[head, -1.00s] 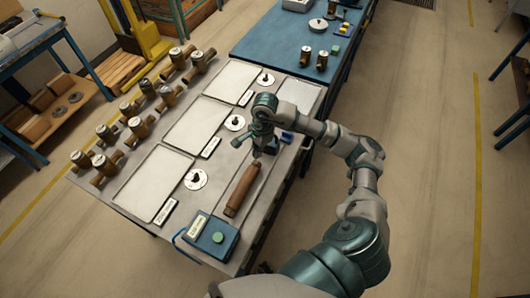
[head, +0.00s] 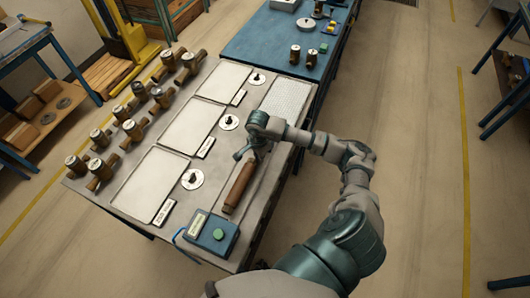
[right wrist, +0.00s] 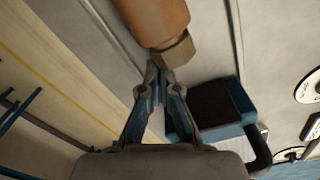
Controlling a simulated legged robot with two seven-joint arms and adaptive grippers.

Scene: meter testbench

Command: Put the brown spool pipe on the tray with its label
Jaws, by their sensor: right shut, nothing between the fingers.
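The brown spool pipe (head: 240,186) lies lengthwise on the right part of the bench; in the right wrist view its near end (right wrist: 155,18) has a brass-coloured fitting. My right gripper (head: 251,155) is at the pipe's far end. In the right wrist view its fingers (right wrist: 157,76) are shut and empty, with the tips close to the fitting; I cannot tell whether they touch it. Three pale trays stand in a row: near (head: 150,184), middle (head: 189,126) and far (head: 222,82). Each has a small label plate beside it; the writing is too small to read. My left gripper is out of view.
A blue block with a dark top (right wrist: 215,105) is beside my right gripper. Round discs (head: 193,179) line the trays' right side; several brass fittings (head: 130,128) stand at left. A perforated plate (head: 287,97) lies beyond.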

